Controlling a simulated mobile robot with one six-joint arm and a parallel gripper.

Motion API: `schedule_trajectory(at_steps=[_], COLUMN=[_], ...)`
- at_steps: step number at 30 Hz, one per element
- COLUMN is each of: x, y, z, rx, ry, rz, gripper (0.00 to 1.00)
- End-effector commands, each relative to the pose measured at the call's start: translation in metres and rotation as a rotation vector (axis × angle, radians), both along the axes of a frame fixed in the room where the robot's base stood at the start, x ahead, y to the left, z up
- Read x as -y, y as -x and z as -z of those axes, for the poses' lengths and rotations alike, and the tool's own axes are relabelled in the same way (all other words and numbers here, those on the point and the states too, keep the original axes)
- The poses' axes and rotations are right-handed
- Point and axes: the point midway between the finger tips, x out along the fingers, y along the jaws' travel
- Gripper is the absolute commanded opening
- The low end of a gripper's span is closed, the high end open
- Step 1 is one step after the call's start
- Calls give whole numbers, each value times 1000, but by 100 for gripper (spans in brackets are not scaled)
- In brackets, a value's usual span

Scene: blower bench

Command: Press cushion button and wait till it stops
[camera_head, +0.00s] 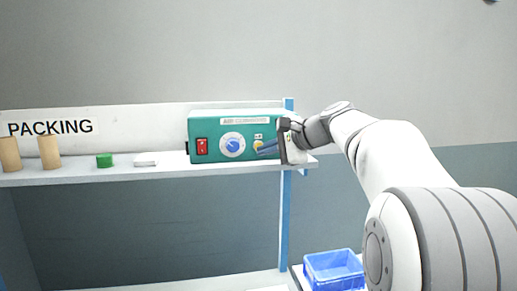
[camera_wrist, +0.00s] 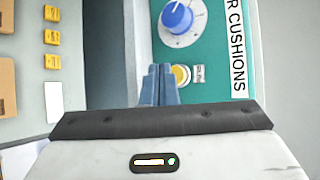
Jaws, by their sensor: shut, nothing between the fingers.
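The teal air cushion machine (camera_head: 210,125) stands on the shelf, with a red rocker switch (camera_head: 202,147) and a blue dial (camera_head: 233,145) on its front. The yellow round cushion button (camera_head: 258,144) is right of the dial. It also shows in the wrist view (camera_wrist: 181,75), next to a small label. My gripper (camera_head: 262,151) is shut and empty, its blue fingertips close to the button. In the wrist view the fingers (camera_wrist: 160,72) lie just left of the button. I cannot tell whether they touch the machine. No cushion film is visible.
The shelf (camera_head: 100,173) also holds brown cylinders (camera_head: 10,154), a green round piece (camera_head: 105,160) and a white flat block (camera_head: 146,160). A blue post (camera_head: 285,215) stands under its right end. A blue crate (camera_head: 333,270) sits lower right. The wrist view shows several yellow pieces (camera_wrist: 52,37).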

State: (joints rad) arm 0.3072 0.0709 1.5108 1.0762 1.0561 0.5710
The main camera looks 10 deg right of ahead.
Motion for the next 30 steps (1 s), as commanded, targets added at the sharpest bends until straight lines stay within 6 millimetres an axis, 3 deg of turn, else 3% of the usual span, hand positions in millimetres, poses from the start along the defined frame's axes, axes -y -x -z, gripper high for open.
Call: schedule_trajectory(at_steps=[15,30], x=[0,0], y=[45,50], z=[1,0], rx=[1,0], ry=[1,0], rz=[1,0], gripper=[0,0])
